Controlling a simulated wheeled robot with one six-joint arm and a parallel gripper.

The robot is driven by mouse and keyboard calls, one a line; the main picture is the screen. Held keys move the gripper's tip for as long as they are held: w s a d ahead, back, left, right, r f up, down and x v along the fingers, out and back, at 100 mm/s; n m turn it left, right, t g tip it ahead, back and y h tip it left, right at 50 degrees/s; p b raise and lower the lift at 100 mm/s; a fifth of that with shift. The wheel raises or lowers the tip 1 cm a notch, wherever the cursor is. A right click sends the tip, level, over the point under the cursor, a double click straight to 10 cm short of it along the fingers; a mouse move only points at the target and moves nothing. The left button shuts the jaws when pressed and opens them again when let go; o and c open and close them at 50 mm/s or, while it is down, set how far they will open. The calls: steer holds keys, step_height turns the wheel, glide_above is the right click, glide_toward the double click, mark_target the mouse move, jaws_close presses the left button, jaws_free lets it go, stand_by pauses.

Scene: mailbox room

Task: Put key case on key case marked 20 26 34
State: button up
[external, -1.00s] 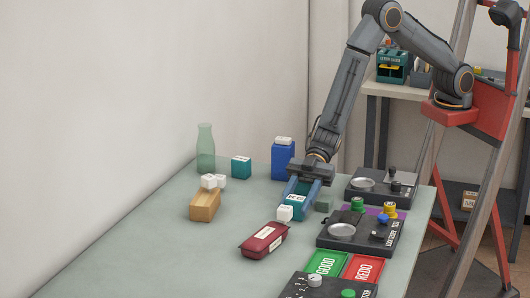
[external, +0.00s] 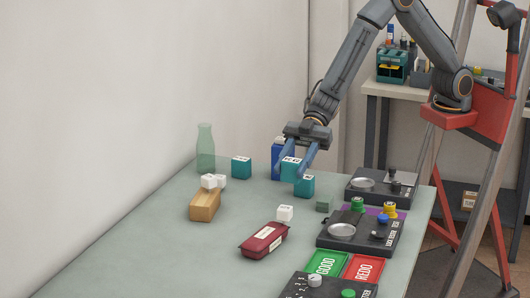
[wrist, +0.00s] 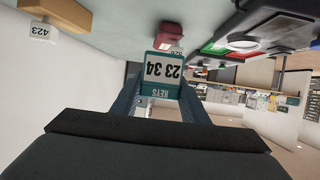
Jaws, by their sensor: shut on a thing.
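My gripper (external: 290,175) is shut on a teal key case (external: 290,167) and holds it above the table. In the wrist view, this key case (wrist: 163,68) sits between the fingers, with a white label that reads 23 34 and the word KEYS on its teal side. A second teal key case (external: 304,187) shows just right of and below the held one. A third teal key case (external: 241,168) stands apart at the far left of the table. The labels on these two are too small to read, so I cannot tell which is marked 20 26 34.
A blue box (external: 277,161) stands behind the gripper, partly hidden. Black devices (external: 358,236) line the right edge.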

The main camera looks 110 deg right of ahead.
steer(key=w+d+r+m+t+h, duration=0.1)
steer(key=w+d+r+m+h, duration=0.15)
steer(key=d, duration=1.25)
step_height(320, 180, up, 3)
steer(key=m+t, duration=0.1)
glide_above(241, 159)
steer(key=shift+h, duration=0.55)
step_height(241, 159, down, 10)
steer(key=shift+s+d+r+p, duration=0.1)
steer(key=shift+d+r+p, duration=0.1)
steer(key=shift+p, duration=0.65)
steer(key=shift+f, duration=0.2)
steer(key=o, duration=1.1)
